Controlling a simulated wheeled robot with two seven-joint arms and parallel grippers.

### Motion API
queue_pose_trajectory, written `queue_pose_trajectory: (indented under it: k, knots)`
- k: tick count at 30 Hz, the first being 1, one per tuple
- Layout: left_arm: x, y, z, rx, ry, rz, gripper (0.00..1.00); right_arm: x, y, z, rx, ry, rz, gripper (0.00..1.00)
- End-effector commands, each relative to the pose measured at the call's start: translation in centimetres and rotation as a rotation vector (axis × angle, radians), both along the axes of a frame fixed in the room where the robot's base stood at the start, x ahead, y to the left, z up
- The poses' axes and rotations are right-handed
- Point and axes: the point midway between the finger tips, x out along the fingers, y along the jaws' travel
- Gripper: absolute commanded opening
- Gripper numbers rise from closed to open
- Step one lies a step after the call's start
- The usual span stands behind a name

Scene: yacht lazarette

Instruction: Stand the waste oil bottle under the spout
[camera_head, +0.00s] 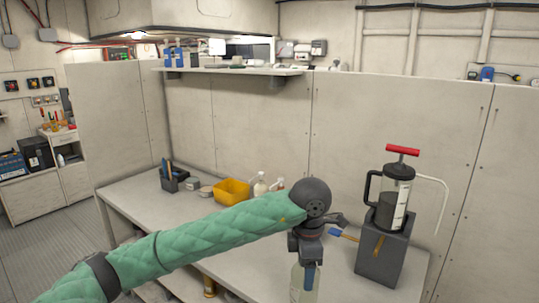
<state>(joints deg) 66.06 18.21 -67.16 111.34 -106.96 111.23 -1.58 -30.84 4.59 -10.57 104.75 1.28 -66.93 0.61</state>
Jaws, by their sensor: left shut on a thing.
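My left gripper (309,266) points down in front of the bench and is shut on a pale, see-through bottle (301,285), which I take as the waste oil bottle. The bottle looks upright; its lower end is cut off by the picture's bottom edge. An oil extractor (397,189) with a red handle and dark contents stands on a grey block (383,258) to the right. Its thin white spout (446,191) bends out to the right and down, ending beside the block. The bottle is left of the block, apart from the spout. My right gripper is not in view.
A blue-handled brush (343,235) lies left of the block. A yellow bin (232,191), spray bottles (261,186) and a dark tool holder (173,181) stand along the bench's back. The bench top (165,210) is clear at front left. A shelf (230,71) hangs above.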

Motion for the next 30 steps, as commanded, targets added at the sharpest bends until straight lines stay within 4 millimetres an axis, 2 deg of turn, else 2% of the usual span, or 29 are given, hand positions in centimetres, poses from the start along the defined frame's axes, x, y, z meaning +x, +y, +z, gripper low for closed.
queue_pose_trajectory:
  k: [18,25,30]
  knots:
    - [0.1,-1.3,0.1,-0.003,-0.001,-0.913,0.29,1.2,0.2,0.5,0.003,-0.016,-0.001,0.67]
    - [0.7,-0.3,-0.3,-0.003,0.0,-1.234,0.29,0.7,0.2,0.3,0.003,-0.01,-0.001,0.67]
    - [1.5,1.2,-0.9,-0.003,0.0,-1.459,0.29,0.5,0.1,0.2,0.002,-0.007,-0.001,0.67]
